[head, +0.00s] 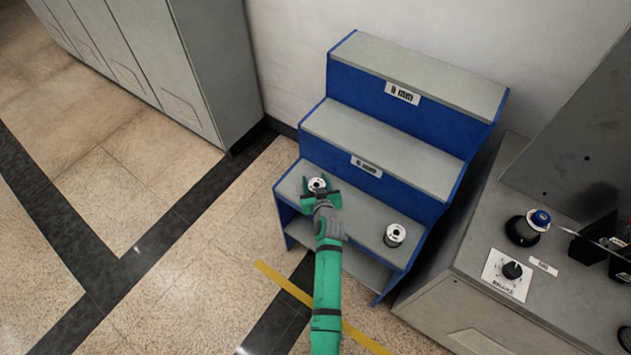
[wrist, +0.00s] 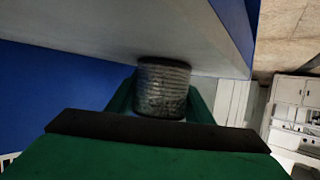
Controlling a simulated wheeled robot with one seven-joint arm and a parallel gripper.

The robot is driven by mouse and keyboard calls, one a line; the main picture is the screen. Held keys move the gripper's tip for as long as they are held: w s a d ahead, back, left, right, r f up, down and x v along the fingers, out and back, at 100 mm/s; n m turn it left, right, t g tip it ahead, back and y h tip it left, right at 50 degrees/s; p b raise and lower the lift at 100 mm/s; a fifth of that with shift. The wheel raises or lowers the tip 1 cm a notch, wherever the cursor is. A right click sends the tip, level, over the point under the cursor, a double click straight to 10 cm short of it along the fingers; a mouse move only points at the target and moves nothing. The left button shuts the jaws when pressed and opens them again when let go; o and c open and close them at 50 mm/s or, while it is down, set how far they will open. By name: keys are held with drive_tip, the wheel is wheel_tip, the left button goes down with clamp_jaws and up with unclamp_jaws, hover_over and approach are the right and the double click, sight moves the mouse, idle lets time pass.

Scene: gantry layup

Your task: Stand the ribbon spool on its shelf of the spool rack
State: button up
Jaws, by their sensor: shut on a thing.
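The ribbon spool (head: 317,184), with a white end face and dark centre, is between the fingers of my gripper (head: 319,191) at the left part of the lowest grey step of the spool rack (head: 352,207). In the wrist view the spool (wrist: 163,88) shows a grey wound side, and my green fingers (wrist: 162,98) are shut on it. Its far end is at or very close to the grey shelf surface (wrist: 120,40); I cannot tell whether it touches. The spool looks upright on its axis.
A second white-faced spool (head: 394,235) stands on the same step to the right. The two upper steps are bare. A grey machine (head: 470,290) with knobs and a blue-topped spool (head: 540,218) stands right of the rack. Grey cabinets (head: 150,60) stand at the left.

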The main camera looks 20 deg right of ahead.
drive_tip(key=o, duration=1.4)
drive_tip(key=shift+w+f, duration=0.1)
drive_tip(key=shift+s+r, duration=0.2)
drive_tip(key=v, duration=1.1)
drive_tip(key=shift+s+r, duration=0.1)
drive_tip(key=shift+s, duration=0.2)
drive_tip(key=s+a, duration=0.5)
drive_tip(key=s, duration=0.5)
drive_tip(key=s+a, duration=0.6)
drive_tip(key=s, duration=0.4)
drive_tip(key=s+a+r+t, duration=0.1)
drive_tip(key=s+a+r, duration=0.2)
drive_tip(key=s+r, duration=0.3)
drive_tip(key=s+a+r+n+t+y, duration=0.1)
drive_tip(key=s+a+r, duration=0.2)
drive_tip(key=s+r, duration=0.4)
drive_tip(key=s, duration=0.3)
drive_tip(key=shift+s+r+y, duration=0.2)
drive_tip(key=shift+s+y, duration=0.1)
drive_tip(key=shift+s, duration=0.05)
